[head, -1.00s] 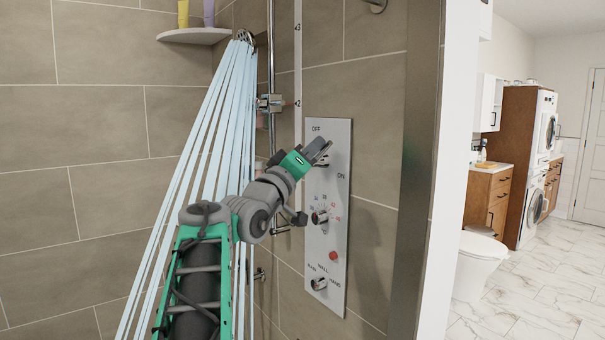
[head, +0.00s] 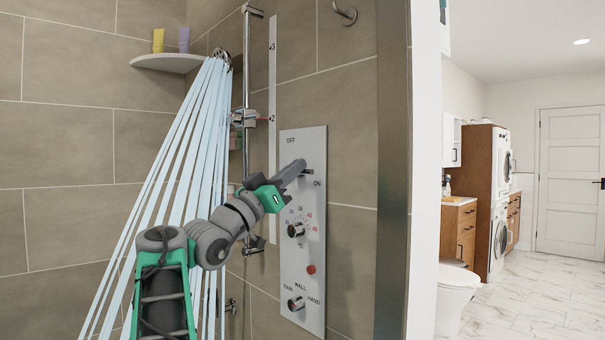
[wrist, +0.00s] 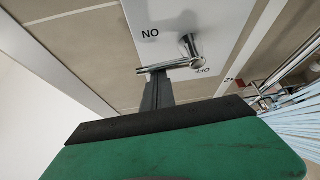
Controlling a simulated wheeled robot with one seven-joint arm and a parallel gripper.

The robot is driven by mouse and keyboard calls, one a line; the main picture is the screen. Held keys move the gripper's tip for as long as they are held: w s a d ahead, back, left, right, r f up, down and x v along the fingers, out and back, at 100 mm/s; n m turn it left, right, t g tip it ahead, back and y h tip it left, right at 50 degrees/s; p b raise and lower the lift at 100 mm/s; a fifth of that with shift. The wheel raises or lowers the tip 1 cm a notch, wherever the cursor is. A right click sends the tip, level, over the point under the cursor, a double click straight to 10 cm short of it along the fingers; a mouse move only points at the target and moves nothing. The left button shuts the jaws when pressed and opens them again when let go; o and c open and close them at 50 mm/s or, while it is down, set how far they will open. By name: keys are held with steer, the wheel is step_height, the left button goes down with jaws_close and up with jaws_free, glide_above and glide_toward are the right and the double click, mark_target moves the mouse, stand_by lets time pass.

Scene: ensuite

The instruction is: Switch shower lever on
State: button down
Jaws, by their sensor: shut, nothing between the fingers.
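The shower panel (head: 303,255) is a tall grey plate on the tiled wall, with OFF at upper left and ON at the right. The chrome shower lever (head: 308,171) shows just above ON; in the wrist view its bar (wrist: 163,67) points from its round hub toward the ON lettering. My gripper (head: 300,168) is shut and empty, with its fingertips (wrist: 157,82) right beside the lever bar. I cannot tell whether they touch it. The fingers hide part of the lever in the head view. Water streams (head: 175,190) fall from the shower head (head: 221,54).
A temperature knob (head: 296,230), a red button (head: 311,269) and a lower selector knob (head: 296,303) sit below on the panel. A riser rail (head: 246,60) stands to its left. A wall edge (head: 393,180) stands to the right, with a toilet (head: 455,290) beyond.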

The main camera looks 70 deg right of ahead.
stand_by(0.6)
step_height(320, 180, up, 5)
steer(key=p, duration=0.4)
steer(key=b+v, duration=0.2)
steer(key=v, duration=0.9)
steer(key=shift+w+f, duration=0.2)
steer(key=shift+f, duration=0.1)
steer(key=shift+d, duration=0.15)
